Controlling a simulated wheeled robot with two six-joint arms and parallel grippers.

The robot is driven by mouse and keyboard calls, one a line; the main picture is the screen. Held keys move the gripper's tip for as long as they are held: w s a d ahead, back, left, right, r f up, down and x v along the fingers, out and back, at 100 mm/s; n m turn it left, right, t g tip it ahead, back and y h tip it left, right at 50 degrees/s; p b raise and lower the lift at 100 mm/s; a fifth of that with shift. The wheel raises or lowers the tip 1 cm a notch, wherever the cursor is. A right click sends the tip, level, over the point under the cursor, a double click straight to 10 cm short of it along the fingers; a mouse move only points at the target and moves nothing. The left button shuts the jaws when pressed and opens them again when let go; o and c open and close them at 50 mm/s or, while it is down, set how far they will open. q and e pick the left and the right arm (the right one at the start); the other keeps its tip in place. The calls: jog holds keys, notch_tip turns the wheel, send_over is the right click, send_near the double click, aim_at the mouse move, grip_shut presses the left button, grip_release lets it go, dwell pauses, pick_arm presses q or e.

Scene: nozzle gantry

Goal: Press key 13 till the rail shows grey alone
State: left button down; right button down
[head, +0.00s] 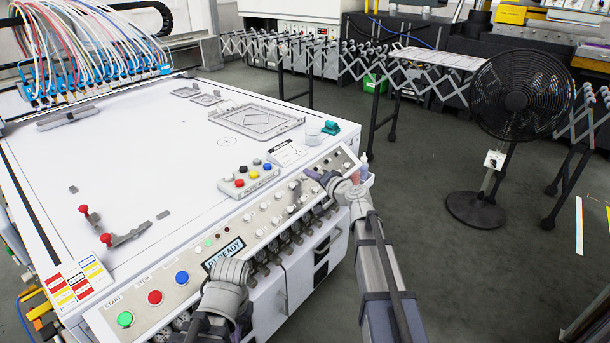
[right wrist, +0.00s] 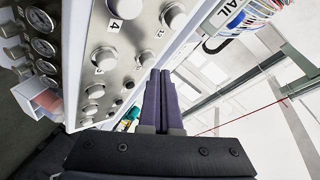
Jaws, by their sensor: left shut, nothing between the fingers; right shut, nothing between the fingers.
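The slanted key panel (head: 262,222) runs along the machine's front edge, with rows of round grey keys. In the right wrist view, a key marked 12 (right wrist: 173,15), one marked 4 (right wrist: 126,7) and one marked 3 (right wrist: 104,58) show; I cannot pick out key 13. My right gripper (head: 309,174) is shut and empty over the panel's right part; its dark fingers (right wrist: 161,73) point close beside an unreadable key (right wrist: 146,58). Contact is unclear. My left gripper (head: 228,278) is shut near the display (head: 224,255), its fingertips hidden.
Green (head: 125,319), red (head: 155,297) and blue (head: 182,278) buttons sit at the panel's left. A box with coloured knobs (head: 240,184) and a grey tray (head: 258,122) stand on the white table (head: 150,160). A black fan (head: 520,95) stands right on open floor.

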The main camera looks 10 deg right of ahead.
jog(key=shift+s+d+r, duration=0.1)
jog(key=shift+s+r, duration=0.05)
jog(key=shift+r, duration=0.1)
jog(key=r+p, duration=0.1)
jog(key=s+d+r+p, duration=0.1)
jog(key=s+r+p, duration=0.1)
jog(key=r+p, duration=0.1)
jog(key=shift+s+d, duration=0.1)
jog(key=shift+d, duration=0.25)
dwell(0.3)
dwell(1.2)
